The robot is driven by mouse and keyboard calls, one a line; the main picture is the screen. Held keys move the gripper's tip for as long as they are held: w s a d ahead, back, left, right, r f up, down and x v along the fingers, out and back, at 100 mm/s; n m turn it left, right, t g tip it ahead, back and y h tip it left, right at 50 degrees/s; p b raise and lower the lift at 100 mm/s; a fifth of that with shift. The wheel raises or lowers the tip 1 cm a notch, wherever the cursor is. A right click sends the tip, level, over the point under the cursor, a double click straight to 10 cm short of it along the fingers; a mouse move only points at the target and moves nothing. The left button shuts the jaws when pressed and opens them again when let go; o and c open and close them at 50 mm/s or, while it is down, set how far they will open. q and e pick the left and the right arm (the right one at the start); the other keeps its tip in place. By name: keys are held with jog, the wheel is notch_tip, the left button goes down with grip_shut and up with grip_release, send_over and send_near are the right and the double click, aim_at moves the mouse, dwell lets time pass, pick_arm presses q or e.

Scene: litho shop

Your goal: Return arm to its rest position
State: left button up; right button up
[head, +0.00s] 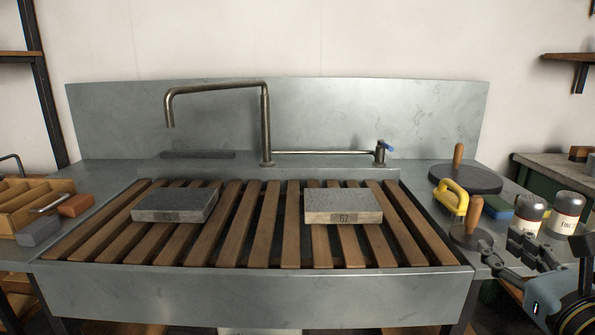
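My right gripper (499,241) is at the lower right, and my arm comes in from the right edge. Its two dark fingers are spread apart, with nothing seen between them. It is just right of a dark round disc with an upright wooden handle (474,212), overlapping the right side counter in the picture. I cannot tell whether it touches anything. My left gripper is not in view.
The steel sink (260,297) carries wooden slats with a dark stone (175,205) and a paler stone (343,206). A tap (265,125) rises behind. Beside my gripper are a yellow-handled tool (453,197), white containers (529,213) and a larger disc (466,180).

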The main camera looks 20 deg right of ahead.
jog(key=s+d+f+m+g+h, duration=0.1)
jog(key=s+d+f+m+g, duration=0.2)
jog(key=f, duration=0.6)
jog(key=d+f+m+g+h, duration=0.1)
jog(key=d+f+m+g, duration=0.2)
jog(key=f, duration=0.6)
jog(key=s+a+f+m+g+y, duration=0.15)
jog(key=s+f+m, duration=0.25)
jog(key=f, duration=0.4)
jog(key=s+a+f+m+g, duration=0.2)
jog(key=s+f+m+g, duration=0.15)
jog(key=f, duration=0.45)
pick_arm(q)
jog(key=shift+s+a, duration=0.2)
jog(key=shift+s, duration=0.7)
pick_arm(e)
jog(key=s+a+f+m+g+y, duration=0.1)
jog(key=s+a+f+m+g, duration=0.1)
jog(key=s+a+f+m, duration=0.3)
jog(key=s+a+f+m+g+y, duration=0.1)
jog(key=s+a+f+m, duration=0.4)
jog(key=s, duration=0.7)
jog(key=s+a+f+m+g+y, duration=0.2)
jog(key=s+a+f+m, duration=0.3)
jog(key=m, duration=0.6)
jog(key=s+f, duration=0.2)
jog(key=s, duration=0.1)
jog(key=shift+s+f+g+y, duration=0.3)
jog(key=shift+s+f+y, duration=0.05)
jog(key=shift+s+f, duration=0.05)
